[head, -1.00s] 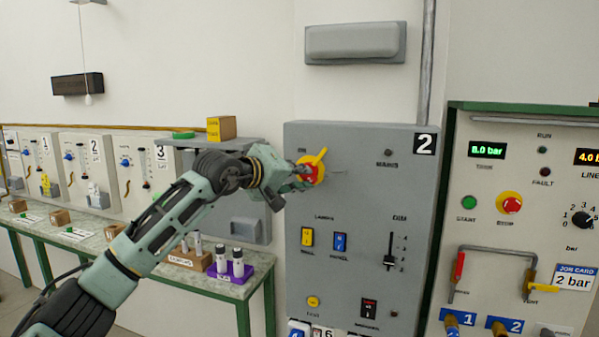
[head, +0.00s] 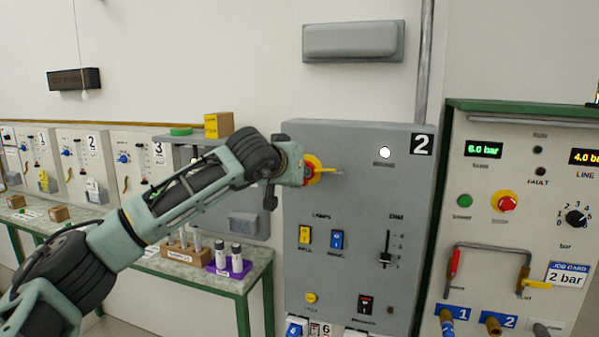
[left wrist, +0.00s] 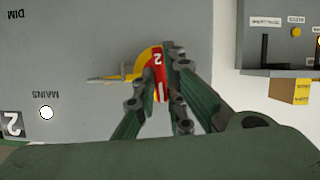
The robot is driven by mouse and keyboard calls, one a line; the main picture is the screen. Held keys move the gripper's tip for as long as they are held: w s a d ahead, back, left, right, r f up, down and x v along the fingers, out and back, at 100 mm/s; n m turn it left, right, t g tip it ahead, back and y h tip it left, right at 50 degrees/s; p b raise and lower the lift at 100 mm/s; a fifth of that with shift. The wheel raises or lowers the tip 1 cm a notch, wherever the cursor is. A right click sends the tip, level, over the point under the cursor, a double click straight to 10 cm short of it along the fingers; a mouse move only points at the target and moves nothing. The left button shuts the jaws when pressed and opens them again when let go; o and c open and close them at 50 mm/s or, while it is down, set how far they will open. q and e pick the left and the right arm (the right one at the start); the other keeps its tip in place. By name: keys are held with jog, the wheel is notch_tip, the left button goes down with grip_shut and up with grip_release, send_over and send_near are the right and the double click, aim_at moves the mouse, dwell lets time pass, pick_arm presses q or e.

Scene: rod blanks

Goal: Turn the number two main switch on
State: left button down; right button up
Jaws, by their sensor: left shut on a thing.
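The number two main switch (head: 316,168) is a red handle on a yellow disc, on the grey panel (head: 355,205) marked 2. Its yellow lever (head: 332,171) points right in the head view. The left wrist view, upside down, shows the red handle (left wrist: 158,62) with a 2 on it. My left gripper (left wrist: 164,85) is shut on this handle, one finger on each side. It hides part of the switch in the head view. The mains lamp (head: 385,153) glows white and also shows in the left wrist view (left wrist: 46,112). My right gripper is out of view.
Below the switch are a yellow and a blue rocker (head: 337,240) and a slider (head: 386,250). A green-framed panel (head: 480,190) with gauges and pipes stands at right. A bench (head: 180,258) with rod holders runs along the left.

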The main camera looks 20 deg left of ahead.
pick_arm(q)
jog(key=shift+m+y, duration=0.3)
jog(key=shift+m, duration=0.1)
dwell(0.3)
jog(key=c, duration=1.8)
grip_release()
jog(key=v, duration=1.2)
